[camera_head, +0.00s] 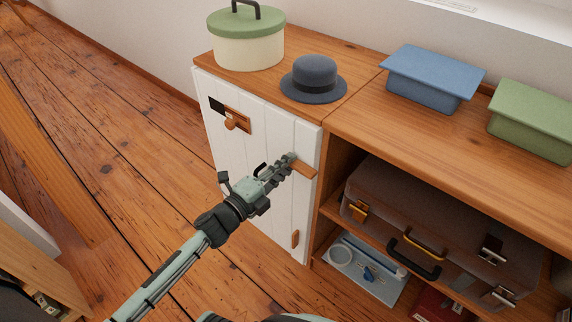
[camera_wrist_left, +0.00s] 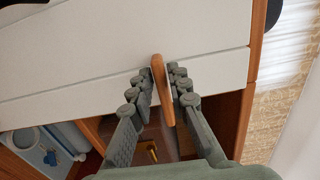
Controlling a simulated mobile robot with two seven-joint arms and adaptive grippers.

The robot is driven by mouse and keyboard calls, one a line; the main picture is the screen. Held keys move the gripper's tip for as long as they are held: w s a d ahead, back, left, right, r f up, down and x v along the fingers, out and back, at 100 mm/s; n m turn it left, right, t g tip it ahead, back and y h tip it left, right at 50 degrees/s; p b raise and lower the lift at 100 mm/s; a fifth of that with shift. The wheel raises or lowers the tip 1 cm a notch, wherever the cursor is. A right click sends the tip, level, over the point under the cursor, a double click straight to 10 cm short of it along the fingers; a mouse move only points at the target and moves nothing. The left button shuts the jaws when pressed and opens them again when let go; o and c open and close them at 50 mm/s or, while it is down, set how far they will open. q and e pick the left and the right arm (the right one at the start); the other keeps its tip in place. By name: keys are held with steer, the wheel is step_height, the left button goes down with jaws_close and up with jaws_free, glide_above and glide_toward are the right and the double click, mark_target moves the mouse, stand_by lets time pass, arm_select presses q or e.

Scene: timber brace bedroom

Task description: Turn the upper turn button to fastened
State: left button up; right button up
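The upper turn button (camera_head: 303,170) is a small orange-brown wooden bar near the right edge of the white plank door (camera_head: 222,158). It lies roughly crosswise and reaches over the door's edge. My left gripper (camera_head: 292,160) is at it, hiding its inner end in the head view. In the left wrist view the button (camera_wrist_left: 161,85) stands between my two fingers (camera_wrist_left: 160,76), which straddle it closely with narrow gaps. A lower turn button (camera_head: 295,239) stands roughly upright near the door's lower right corner. My right gripper is not in view.
The cabinet top holds a lidded pot (camera_head: 248,52), a hat (camera_head: 314,80), a blue box (camera_head: 425,88) and a green box (camera_head: 535,125). A brown suitcase (camera_head: 400,200) fills the open shelf at right.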

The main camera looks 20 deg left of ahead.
arm_select(q)
steer(key=shift+o, duration=1)
steer(key=v, duration=1.2)
steer(key=shift+a, duration=0.1)
steer(key=s+a+f+n+g+y, duration=0.1)
steer(key=a+f+n+g+y, duration=0.25)
steer(key=f+n, duration=0.35)
steer(key=s+a+f+n+g+y, duration=0.2)
steer(key=a+f+n+g+y, duration=0.1)
steer(key=f+n+y, duration=0.3)
steer(key=s+d+f+n+g+h, duration=0.2)
steer(key=s+f+n+g, duration=0.5)
steer(key=s, duration=0.4)
steer(key=shift+s+d+f+n, duration=0.3)
steer(key=shift+s+d+f, duration=0.1)
steer(key=shift+d+f, duration=0.25)
steer(key=shift+r+g, duration=0.1)
steer(key=shift+g, duration=0.15)
